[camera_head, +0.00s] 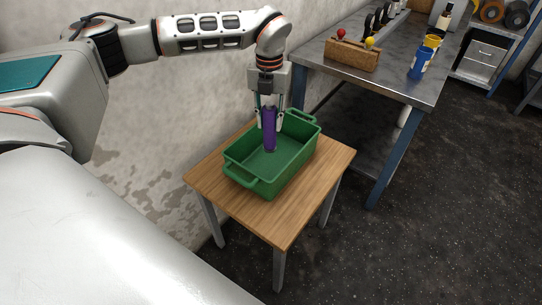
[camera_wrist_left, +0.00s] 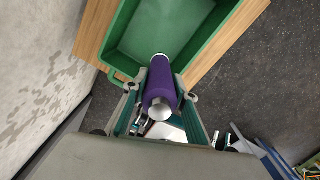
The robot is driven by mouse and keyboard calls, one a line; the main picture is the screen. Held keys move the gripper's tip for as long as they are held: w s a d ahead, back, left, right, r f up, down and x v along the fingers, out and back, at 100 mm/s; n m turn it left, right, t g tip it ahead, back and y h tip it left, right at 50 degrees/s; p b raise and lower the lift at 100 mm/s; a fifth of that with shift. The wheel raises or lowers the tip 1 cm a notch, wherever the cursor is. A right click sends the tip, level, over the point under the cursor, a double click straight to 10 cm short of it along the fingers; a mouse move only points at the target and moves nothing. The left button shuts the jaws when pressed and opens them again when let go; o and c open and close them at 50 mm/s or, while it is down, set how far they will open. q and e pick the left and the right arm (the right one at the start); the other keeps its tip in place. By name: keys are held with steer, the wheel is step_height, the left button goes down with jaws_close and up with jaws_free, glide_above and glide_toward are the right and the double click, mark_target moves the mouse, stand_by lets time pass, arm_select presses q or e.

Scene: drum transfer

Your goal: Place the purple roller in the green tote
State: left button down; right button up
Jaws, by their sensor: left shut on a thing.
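The purple roller (camera_head: 269,132) is held upright in my left gripper (camera_head: 269,117), its lower end over the green tote. In the left wrist view the roller (camera_wrist_left: 160,85) sits between both fingers of the left gripper (camera_wrist_left: 165,92), with a pale end cap toward the camera. The green tote (camera_head: 246,178) stands on a small wooden table, with handles at its ends; its visible floor is empty. In the left wrist view the tote (camera_wrist_left: 121,62) lies beyond the roller. I cannot tell whether the roller touches the tote floor. My right gripper is not in view.
The wooden table (camera_head: 290,217) has bare top around the tote. A wall is close behind the tote. Dark floor is clear at right.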

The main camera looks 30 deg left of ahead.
mark_target(270, 144)
arm_select(q)
step_height(270, 144, down, 10)
steer(key=shift+b, duration=0.6)
step_height(270, 144, down, 4)
steer(key=shift+f+b, duration=0.1)
steer(key=shift+b, duration=0.25)
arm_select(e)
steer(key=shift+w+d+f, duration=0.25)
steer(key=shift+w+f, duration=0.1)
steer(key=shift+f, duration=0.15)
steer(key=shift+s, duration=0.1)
arm_select(q)
steer(key=c, duration=1.6)
jaws_free()
steer(key=shift+f, duration=0.1)
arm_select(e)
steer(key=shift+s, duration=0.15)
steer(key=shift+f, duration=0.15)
